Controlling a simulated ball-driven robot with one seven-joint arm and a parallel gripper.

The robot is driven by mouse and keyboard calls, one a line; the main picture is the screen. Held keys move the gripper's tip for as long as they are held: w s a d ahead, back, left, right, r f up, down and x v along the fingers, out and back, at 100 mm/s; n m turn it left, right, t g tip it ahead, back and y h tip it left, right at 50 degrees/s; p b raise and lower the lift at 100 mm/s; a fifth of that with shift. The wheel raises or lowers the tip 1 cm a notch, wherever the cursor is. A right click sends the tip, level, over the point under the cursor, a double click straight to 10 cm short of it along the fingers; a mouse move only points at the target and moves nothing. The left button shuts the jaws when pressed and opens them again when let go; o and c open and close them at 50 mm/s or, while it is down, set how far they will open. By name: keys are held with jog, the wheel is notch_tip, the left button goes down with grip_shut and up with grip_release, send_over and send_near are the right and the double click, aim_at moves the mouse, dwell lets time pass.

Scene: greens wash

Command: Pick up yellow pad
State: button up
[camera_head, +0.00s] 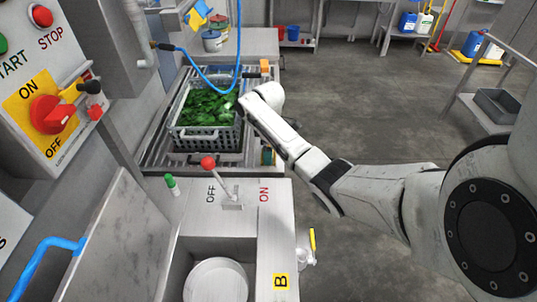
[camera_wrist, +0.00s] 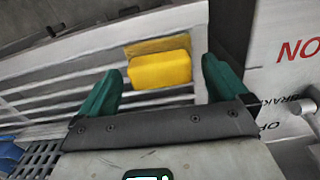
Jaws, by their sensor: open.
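The yellow pad (camera_wrist: 160,71) is a small rounded block against the pale metal slatted frame in the wrist view. My gripper (camera_wrist: 158,68) is open, with one teal finger on each side of the pad. Gaps show between the pad and both fingers, and I cannot tell how far the tips are from it in depth. In the head view my arm reaches to the right side of the conveyor rack, and the gripper is mostly hidden there. A small yellowish patch shows low beside the rack; I cannot tell whether it is the pad.
A grey crate of greens (camera_head: 208,139) stands on the rack left of my arm. A counter with a red-knobbed lever (camera_head: 208,162) and a sink pot (camera_head: 215,281) is nearer. A blue hose hangs over the crate. Open floor lies to the right.

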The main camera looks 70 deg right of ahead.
jog(key=shift+c, duration=0.4)
jog(key=c, duration=1)
